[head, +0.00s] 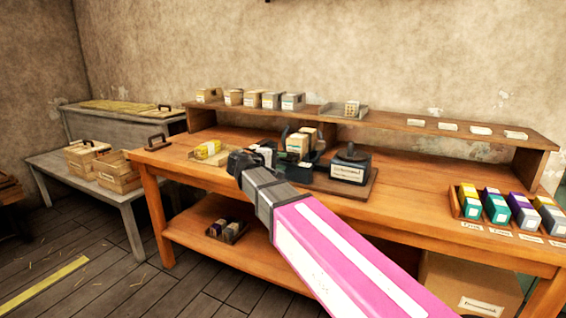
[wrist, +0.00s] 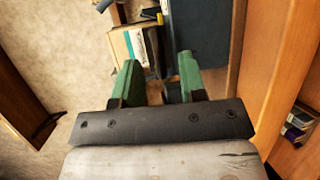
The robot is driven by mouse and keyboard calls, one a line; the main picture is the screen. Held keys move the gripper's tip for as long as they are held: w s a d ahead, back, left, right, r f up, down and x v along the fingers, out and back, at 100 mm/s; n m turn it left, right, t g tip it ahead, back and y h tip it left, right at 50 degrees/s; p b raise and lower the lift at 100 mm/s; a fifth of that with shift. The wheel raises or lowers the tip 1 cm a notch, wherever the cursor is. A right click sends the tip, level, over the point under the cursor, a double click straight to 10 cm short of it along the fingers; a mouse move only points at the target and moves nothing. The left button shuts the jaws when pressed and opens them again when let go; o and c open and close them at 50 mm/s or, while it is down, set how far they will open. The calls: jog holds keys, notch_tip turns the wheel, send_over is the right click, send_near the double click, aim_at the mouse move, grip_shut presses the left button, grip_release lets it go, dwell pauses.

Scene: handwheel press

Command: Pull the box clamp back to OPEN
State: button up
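The press stands on a dark base board (head: 325,182) on the workbench, with a tan box (head: 298,144) held upright among dark green and black parts. I cannot pick out the clamp's handle or its OPEN mark. A round dark unit with a pale label (head: 349,170) stands at the right of the board. My gripper (head: 242,160) is at the left of the press, partly hidden behind my wrist. In the wrist view its two green fingers (wrist: 158,72) are apart, with no held thing clear between them. A cream box (wrist: 122,46) and dark parts show beyond the fingertips.
A raised shelf (head: 385,123) runs along the back with several small boxes. A yellow-topped tray (head: 210,152) lies left of my gripper. A rack of coloured boxes (head: 458,204) stands at the right. The bench between press and rack is clear.

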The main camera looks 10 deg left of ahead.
jog(key=shift+x, duration=0.75)
grip_shut()
jog(key=shift+s+a, duration=0.15)
jog(key=shift+s, duration=0.35)
jog(key=shift+s+a, duration=0.15)
jog(key=shift+s, duration=0.4)
grip_release()
jog(key=shift+s, duration=0.1)
jog(key=shift+a, duration=0.1)
